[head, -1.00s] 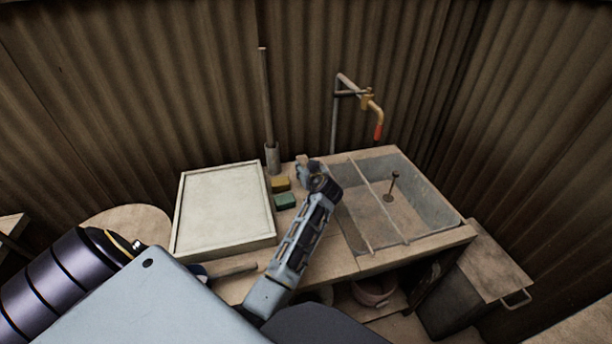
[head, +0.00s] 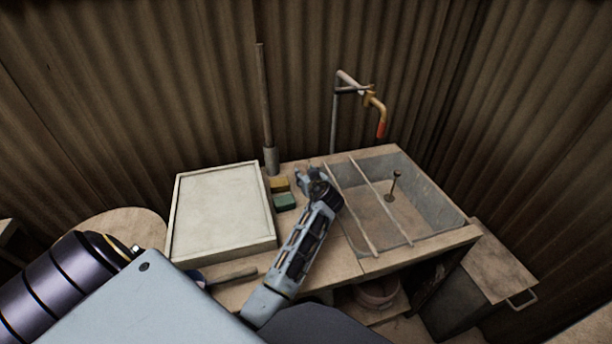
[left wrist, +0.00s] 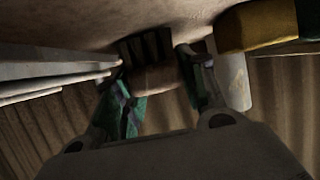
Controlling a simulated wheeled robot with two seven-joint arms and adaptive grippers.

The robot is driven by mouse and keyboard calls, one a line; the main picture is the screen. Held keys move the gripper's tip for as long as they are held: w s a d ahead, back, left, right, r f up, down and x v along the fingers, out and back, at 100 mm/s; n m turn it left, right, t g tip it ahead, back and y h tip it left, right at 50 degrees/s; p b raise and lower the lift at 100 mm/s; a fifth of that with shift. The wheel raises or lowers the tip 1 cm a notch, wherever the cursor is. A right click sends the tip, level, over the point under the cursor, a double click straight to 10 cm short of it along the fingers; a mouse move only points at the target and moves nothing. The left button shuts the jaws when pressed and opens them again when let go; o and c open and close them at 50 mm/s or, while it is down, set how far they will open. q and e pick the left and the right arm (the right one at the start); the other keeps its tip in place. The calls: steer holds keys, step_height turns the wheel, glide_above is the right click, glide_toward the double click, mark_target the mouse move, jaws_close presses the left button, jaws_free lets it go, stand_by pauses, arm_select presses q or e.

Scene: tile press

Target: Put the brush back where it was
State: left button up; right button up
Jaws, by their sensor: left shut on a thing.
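My left gripper (head: 311,181) is over the bench, just right of the two sponges and beside the left rim of the sink. In the left wrist view it is shut on the brush (left wrist: 154,79), whose pale, wood-coloured body lies between the two fingers. Dark bristles show beyond the body, close to the bench top. In the head view the gripper hides most of the brush, so I cannot tell whether it touches the bench. My right gripper is not in view.
A yellow sponge (head: 279,184) and a green sponge (head: 285,201) lie left of the gripper. A pale framed tray (head: 218,212) is farther left. A pole stands in a grey holder (head: 271,160) behind. The sink (head: 438,196) with two bars is right. A wooden-handled tool (head: 234,275) lies in front.

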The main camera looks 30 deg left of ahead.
arm_select(q)
steer(key=shift+f, duration=0.1)
steer(key=o, duration=1)
steer(key=shift+o, duration=0.2)
